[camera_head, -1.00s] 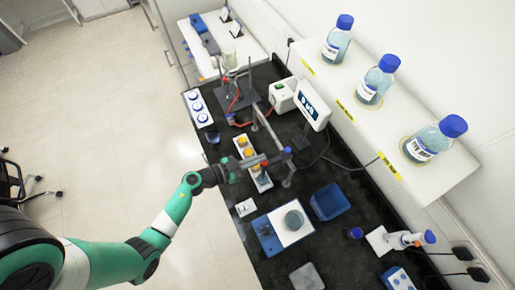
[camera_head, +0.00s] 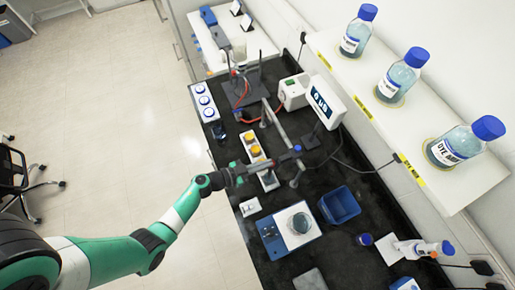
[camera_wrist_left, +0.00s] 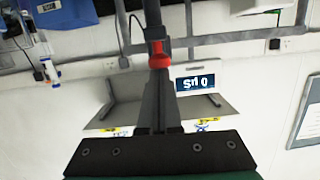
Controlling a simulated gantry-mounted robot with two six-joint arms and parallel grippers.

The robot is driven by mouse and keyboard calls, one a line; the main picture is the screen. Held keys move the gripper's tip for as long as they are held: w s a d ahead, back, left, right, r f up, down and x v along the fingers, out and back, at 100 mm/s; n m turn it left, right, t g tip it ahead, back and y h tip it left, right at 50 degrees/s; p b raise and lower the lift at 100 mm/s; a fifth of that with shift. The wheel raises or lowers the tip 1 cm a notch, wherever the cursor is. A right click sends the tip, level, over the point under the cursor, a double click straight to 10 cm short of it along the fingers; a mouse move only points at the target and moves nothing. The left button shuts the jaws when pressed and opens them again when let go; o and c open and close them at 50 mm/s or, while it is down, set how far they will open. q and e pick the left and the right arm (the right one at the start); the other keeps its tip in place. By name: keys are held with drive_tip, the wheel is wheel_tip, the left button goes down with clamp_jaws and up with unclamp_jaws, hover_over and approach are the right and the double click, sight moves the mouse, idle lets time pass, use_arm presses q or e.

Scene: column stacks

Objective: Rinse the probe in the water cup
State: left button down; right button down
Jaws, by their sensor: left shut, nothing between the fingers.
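My left gripper (camera_head: 268,161) reaches in from the left over the bench and is shut and empty, close to a grey stand with a blue knob (camera_head: 297,148). In the left wrist view a red-fitted part (camera_wrist_left: 160,48) lies in line with the shut fingers; whether they touch cannot be told. The white meter (camera_head: 325,103) shows a "µS" reading and also appears in the left wrist view (camera_wrist_left: 195,83). I cannot tell the probe clearly from the stand parts. No vessel can surely be told as the water cup. My right gripper is not in view.
A white rack with yellow-topped pieces (camera_head: 254,150) stands beside the gripper. A blue square tub (camera_head: 340,205) and a blue device with a round dish (camera_head: 288,230) are nearer. Bottles stand on the wall shelf (camera_head: 375,105). A tube stand (camera_head: 262,82) is farther back.

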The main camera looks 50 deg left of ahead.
use_arm(q)
drive_tip(key=shift+f, duration=0.2)
wheel_tip(320, 180, up, 5)
drive_tip(key=p, duration=0.5)
drive_tip(key=b+v, duration=0.1)
drive_tip(key=v, duration=0.9)
drive_tip(key=shift+f, duration=0.3)
drive_tip(key=shift+s+d, duration=0.1)
drive_tip(key=shift+d, duration=0.05)
